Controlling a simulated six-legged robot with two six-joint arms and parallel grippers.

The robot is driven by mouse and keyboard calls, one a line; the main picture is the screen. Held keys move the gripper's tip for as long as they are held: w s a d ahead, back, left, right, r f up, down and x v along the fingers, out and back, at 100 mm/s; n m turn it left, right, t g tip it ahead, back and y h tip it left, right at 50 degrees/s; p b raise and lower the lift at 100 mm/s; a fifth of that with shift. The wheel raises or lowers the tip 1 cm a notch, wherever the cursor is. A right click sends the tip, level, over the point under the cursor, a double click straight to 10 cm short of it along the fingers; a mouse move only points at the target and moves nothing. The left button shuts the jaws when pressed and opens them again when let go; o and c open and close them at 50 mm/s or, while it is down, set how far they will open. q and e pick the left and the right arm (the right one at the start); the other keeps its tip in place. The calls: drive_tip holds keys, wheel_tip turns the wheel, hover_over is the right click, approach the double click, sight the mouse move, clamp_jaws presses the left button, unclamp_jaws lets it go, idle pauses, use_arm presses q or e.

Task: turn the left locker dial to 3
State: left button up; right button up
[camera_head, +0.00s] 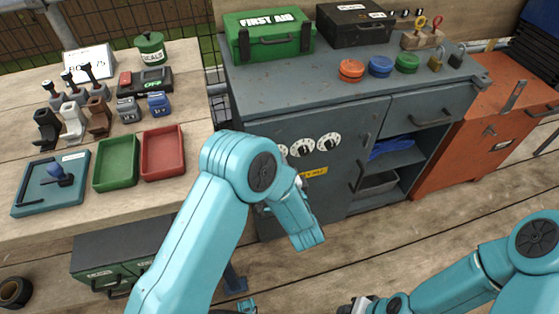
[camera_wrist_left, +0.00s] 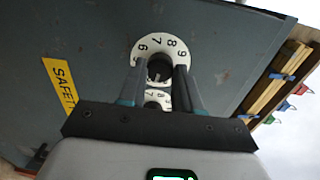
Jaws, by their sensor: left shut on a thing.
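Three white numbered dials sit in a row on the grey locker door (camera_head: 335,175). The left dial (camera_head: 282,150) is partly hidden by my left arm, beside the middle dial (camera_head: 302,147) and the right dial (camera_head: 328,142). In the left wrist view, my left gripper (camera_wrist_left: 159,74) is shut on the knob of the left dial (camera_wrist_left: 172,43). The numbers 6, 8 and 9 show around its ring, and the pointer is too small to read. Another dial (camera_wrist_left: 157,96) shows between the fingers. My right gripper (camera_head: 357,305) is partly in view at the bottom edge, its jaws unclear.
A yellow safety label (camera_wrist_left: 60,85) is beside the dials. The cabinet top holds a green first aid box (camera_head: 268,38), a black case (camera_head: 353,27) and coloured round buttons (camera_head: 381,66). A workbench (camera_head: 186,75) with trays stands left. Open deck lies in front of the cabinet.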

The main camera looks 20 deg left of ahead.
use_arm(q)
drive_tip(key=shift+r+m, duration=0.15)
drive_tip(key=shift+m, duration=0.25)
drive_tip(key=shift+w+p, duration=0.1)
drive_tip(key=shift+p, duration=0.2)
drive_tip(key=o, duration=1)
drive_tip(key=shift+a, duration=0.1)
drive_tip(key=shift+o, duration=0.2)
